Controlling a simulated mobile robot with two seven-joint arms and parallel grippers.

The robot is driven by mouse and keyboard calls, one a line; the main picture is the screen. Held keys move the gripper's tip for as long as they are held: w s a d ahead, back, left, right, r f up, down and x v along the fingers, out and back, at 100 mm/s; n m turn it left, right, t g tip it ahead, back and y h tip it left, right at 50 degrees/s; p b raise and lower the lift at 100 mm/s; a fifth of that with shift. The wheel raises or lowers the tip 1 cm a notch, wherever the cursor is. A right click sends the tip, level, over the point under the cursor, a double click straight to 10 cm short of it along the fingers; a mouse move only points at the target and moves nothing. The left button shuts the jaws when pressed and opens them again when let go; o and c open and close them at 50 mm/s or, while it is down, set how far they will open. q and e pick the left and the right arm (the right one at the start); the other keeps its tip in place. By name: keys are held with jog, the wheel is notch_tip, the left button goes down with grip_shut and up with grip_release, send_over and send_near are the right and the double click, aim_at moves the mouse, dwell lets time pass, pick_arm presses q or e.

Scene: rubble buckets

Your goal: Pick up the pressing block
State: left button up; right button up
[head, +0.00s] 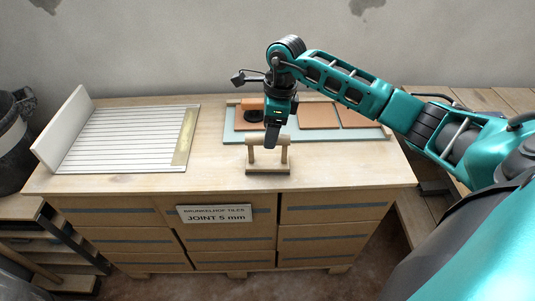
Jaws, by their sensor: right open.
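The pressing block (268,171) appears to be the dark-based block with a light wooden handle on two posts. It stands upright on the wooden table near the front edge, right of the middle. My right gripper (271,147) is directly above the block, pointing down, with its fingers at the handle bar. The fingers overlap the handle in the picture; I cannot tell whether they touch it. The gripper is open. My left gripper is not in view.
Behind the block lies a blue-grey board (235,134) with terracotta tiles (319,116). A white ribbed panel (125,140) with an upright side lies at left. A sign (214,214) hangs on the drawer front. A dark bucket (14,140) stands far left.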

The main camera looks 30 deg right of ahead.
jog(key=f, duration=0.2)
jog(key=a+f, duration=0.1)
jog(key=f, duration=0.1)
jog(key=shift+w+f, duration=0.1)
jog(key=shift+w, duration=0.05)
jog(key=shift+c, duration=0.3)
grip_shut()
notch_tip(320, 180, up, 20)
dwell(0.6)
